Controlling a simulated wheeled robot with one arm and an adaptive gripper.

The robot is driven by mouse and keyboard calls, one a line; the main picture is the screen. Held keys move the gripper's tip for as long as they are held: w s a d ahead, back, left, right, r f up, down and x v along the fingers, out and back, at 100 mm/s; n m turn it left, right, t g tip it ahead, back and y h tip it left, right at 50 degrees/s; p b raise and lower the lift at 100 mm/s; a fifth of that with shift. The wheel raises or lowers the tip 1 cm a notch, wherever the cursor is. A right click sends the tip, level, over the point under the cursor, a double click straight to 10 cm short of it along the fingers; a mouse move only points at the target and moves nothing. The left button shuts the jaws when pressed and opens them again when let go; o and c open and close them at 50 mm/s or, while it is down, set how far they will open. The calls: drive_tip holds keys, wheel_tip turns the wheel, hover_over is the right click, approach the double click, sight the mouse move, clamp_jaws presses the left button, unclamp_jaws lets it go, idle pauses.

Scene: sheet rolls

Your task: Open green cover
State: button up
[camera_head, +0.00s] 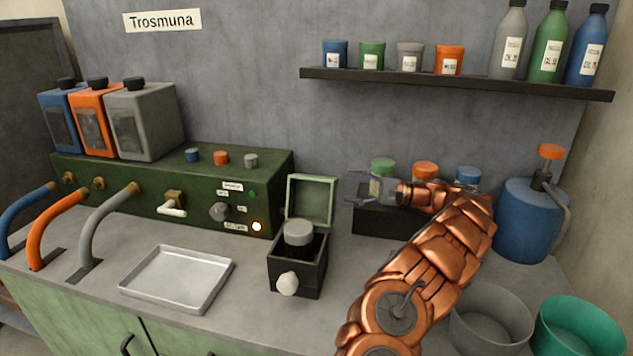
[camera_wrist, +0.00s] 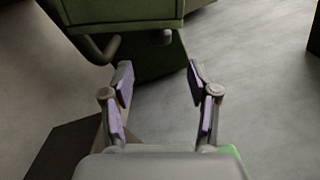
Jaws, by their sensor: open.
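A small black box (camera_head: 297,268) stands on the counter in the middle of the head view. Its square green-framed cover (camera_head: 311,200) stands upright at the back edge, and a grey-capped jar (camera_head: 298,235) sits inside. A white knob (camera_head: 287,284) is on the box front. My gripper (camera_head: 353,188) is open and empty, to the right of the cover and apart from it, with its fingers pointing left. In the wrist view my open fingers (camera_wrist: 158,78) have only grey surface and a green part (camera_wrist: 125,12) beyond them; I cannot tell which object that part belongs to.
Jars with green (camera_head: 383,164), orange and blue lids stand on a black stand (camera_head: 378,222) behind my arm. A green machine (camera_head: 150,185) with pipes is at left, with a metal tray (camera_head: 177,302) before it. A blue pump bottle (camera_head: 527,225) and bins are right.

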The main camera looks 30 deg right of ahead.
sight(319, 183)
drive_tip(key=p+x, duration=0.1)
drive_tip(key=x, duration=0.9)
clamp_jaws()
idle(0.4)
